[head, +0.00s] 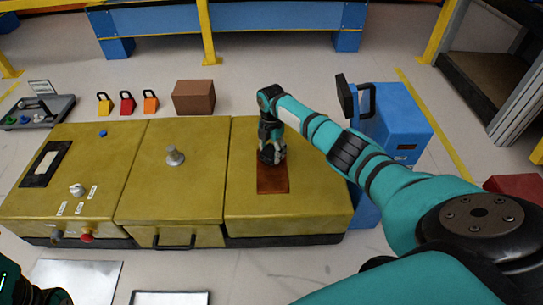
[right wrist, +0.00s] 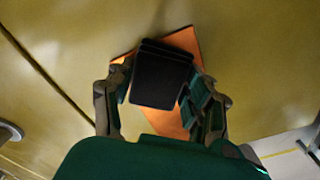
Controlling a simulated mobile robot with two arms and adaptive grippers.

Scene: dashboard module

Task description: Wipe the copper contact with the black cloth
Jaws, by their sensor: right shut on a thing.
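The copper contact (head: 272,184) is a flat orange-brown plate on top of the right-hand gold module. My right gripper (head: 271,154) points down over the far end of this plate. In the right wrist view, my right gripper (right wrist: 160,84) is shut on the black cloth (right wrist: 160,78), a dark folded pad between its fingers. The cloth lies over the copper contact (right wrist: 185,42) and hides its middle; whether they touch is hard to tell. A teal and dark part of my left arm shows at the lower left corner of the head view; its fingers are unclear.
The gold module beside it (head: 170,195) carries a grey knob (head: 175,155). A blue box (head: 402,125) stands on the floor at the right. A brown block (head: 194,97) and several coloured padlocks lie behind. The gold top around the copper plate is clear.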

